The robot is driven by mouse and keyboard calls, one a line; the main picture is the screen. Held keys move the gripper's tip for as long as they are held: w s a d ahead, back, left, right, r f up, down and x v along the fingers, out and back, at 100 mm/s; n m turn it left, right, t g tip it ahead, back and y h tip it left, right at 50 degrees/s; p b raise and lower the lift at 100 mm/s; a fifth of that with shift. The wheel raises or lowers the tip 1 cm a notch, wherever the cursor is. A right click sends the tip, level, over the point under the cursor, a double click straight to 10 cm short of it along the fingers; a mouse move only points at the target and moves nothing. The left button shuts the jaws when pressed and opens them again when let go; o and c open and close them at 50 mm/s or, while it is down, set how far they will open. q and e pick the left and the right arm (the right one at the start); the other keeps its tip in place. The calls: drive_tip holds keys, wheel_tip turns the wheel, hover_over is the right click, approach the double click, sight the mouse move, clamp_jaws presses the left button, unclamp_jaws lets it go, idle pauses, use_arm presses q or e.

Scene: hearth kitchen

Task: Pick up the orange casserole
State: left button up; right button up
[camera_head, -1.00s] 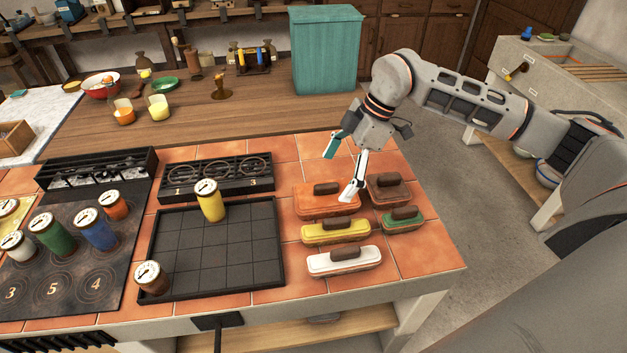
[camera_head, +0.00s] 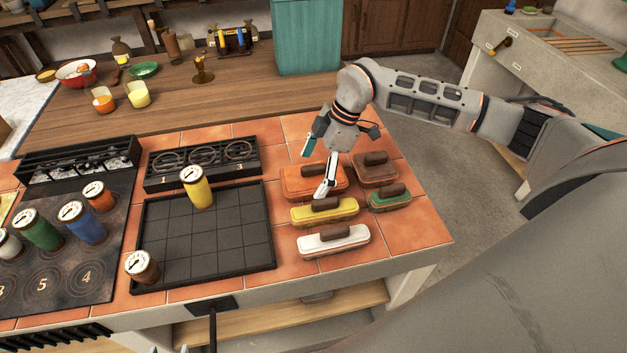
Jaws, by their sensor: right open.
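The orange casserole (camera_head: 297,186), a low lidded dish, sits on the terracotta tiles at the back left of a group of lidded dishes. My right gripper (camera_head: 316,168) is open and points down over it. One fingertip shows in front of its right part, the other behind its back edge. The fingers and wrist hide part of the lid and its handle. I cannot tell whether the fingers touch the casserole. Small pale tips at the bottom edge appear to be my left gripper (camera_head: 166,349), mostly out of frame.
A yellow dish (camera_head: 337,214) and a white dish (camera_head: 352,241) lie in front. A brown dish (camera_head: 378,174) and a green dish (camera_head: 374,202) stand to the right. A black grid tray (camera_head: 205,240) lies to the left, with a yellow canister (camera_head: 198,190) at its back edge.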

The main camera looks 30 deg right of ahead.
drive_tip(key=c, duration=1.6)
drive_tip(key=shift+r, duration=0.1)
drive_tip(key=shift+c, duration=1)
